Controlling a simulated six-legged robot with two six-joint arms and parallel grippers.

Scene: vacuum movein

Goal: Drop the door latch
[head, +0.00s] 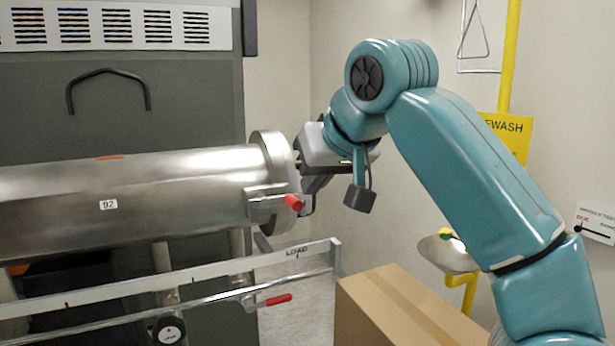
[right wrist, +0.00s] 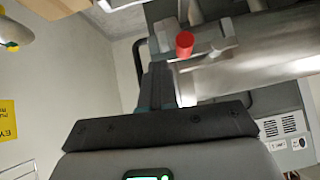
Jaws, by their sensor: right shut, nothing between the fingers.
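A steel cylinder (head: 130,185) marked 92 lies level at the left in the head view. A round door (head: 275,165) or flange caps its right end. The latch (head: 266,203) is a metal bracket low on that end, with a red grip (head: 293,203) pointing right. The red grip also shows in the right wrist view (right wrist: 185,43). My right gripper (head: 307,205) is shut and empty, right beside the red grip. Its fingers show in the right wrist view (right wrist: 160,70), just left of the grip; I cannot tell whether they touch. My left gripper is not in view.
A rail marked LOAD (head: 200,278) runs below the cylinder, with a second red handle (head: 278,300) under it. A cardboard box (head: 405,310) stands on the floor at lower right. An eyewash bowl (head: 448,254) and yellow pipe (head: 509,60) are by the right wall.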

